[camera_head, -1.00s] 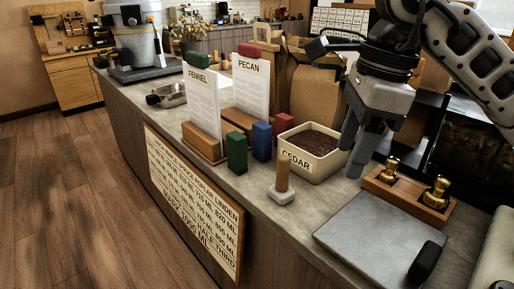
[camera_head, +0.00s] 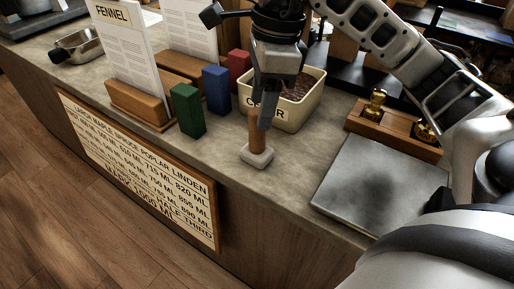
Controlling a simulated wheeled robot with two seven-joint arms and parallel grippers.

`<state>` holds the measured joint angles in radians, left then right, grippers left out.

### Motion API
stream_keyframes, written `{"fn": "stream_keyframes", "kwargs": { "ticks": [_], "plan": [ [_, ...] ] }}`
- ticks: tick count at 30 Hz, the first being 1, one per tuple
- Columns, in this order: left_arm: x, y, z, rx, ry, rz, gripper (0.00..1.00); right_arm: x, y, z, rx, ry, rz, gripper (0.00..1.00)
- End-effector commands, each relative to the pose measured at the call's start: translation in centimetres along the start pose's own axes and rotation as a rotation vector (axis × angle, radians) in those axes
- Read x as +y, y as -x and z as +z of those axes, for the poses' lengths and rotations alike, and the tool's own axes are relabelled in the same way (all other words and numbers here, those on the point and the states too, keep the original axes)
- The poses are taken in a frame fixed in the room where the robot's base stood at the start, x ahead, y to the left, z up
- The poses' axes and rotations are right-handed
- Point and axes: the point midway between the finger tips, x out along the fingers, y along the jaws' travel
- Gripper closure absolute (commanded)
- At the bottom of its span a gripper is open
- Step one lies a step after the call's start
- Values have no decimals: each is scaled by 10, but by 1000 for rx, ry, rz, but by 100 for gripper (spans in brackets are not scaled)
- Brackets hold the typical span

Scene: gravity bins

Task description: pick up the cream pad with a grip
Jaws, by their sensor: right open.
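The cream pad (camera_head: 257,158) lies on the grey counter near its front edge. An upright brown wooden grip (camera_head: 256,131) rises from its middle. My right gripper (camera_head: 264,112) points down over the pad, with its fingertips at the upper part of the grip. In the picture the fingers overlap the grip's right side and top. I cannot tell whether they touch it. The gripper is open. My left gripper is not in view.
A cream CEDAR bin (camera_head: 291,117) with dark contents stands just behind the grip. Green (camera_head: 187,110), blue (camera_head: 216,90) and red (camera_head: 238,70) blocks stand to the left. A grey slab (camera_head: 379,184) and a wooden holder with brass pieces (camera_head: 393,134) are at the right.

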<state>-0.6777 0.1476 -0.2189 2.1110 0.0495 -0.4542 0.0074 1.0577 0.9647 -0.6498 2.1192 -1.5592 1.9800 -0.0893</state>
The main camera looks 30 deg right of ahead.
Motion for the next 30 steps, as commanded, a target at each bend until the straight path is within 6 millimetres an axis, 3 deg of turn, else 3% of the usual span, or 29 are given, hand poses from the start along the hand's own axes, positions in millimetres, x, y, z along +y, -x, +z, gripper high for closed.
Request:
{"fn": "stream_keyframes", "kwargs": {
  "ticks": [5,12,22,27,28,30],
  "plan": [
    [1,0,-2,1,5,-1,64,0,-12,0,2,1,3,46],
    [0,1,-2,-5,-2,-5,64,-1,-48,2,1,1,3,46],
    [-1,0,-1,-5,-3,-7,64,-1,-56,2,0,2,-1,46],
    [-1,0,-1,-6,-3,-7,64,-1,-55,2,0,1,-1,94],
    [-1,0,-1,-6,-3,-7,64,-1,-55,2,0,1,-1,100],
    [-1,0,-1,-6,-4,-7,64,-1,-55,2,-1,1,-2,100]
  ]
}}
